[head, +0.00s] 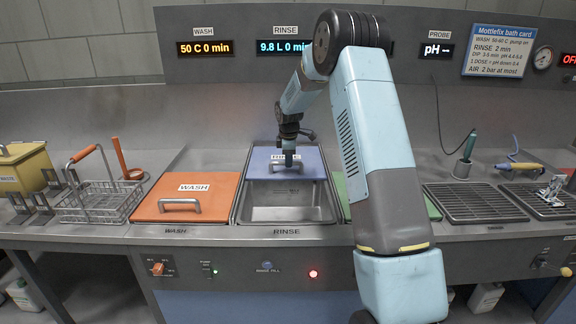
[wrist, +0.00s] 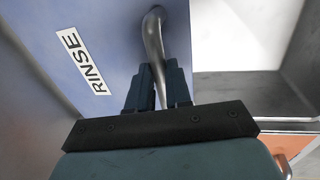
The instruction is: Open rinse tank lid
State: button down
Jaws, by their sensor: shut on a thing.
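The blue rinse tank lid (head: 312,163) covers the back part of the rinse tank (head: 290,212); the front part of the tank stands uncovered, showing a bare metal inside. The lid's RINSE label is partly hidden by my gripper in the head view and shows clearly in the wrist view (wrist: 84,60). My gripper (head: 289,160) is over the lid. In the wrist view my gripper (wrist: 158,92) has its fingers closed around the metal lid handle (wrist: 154,40).
The orange wash lid (head: 190,190) lies shut to the left. A green lid (head: 340,190) is to the right, mostly hidden by my arm. A wire basket (head: 97,198) stands at the left, and drain grates (head: 474,202) lie at the right.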

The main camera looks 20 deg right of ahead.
jog(key=shift+w+d, duration=0.15)
jog(key=shift+w, duration=0.25)
jog(key=c, duration=1.1)
grip_release()
jog(key=shift+o, duration=0.2)
notch_tip(320, 180, up, 13)
jog(key=s, duration=0.2)
jog(key=shift+s+a+r, duration=0.2)
jog(key=shift+s+a, duration=0.1)
jog(key=shift+a, duration=0.1)
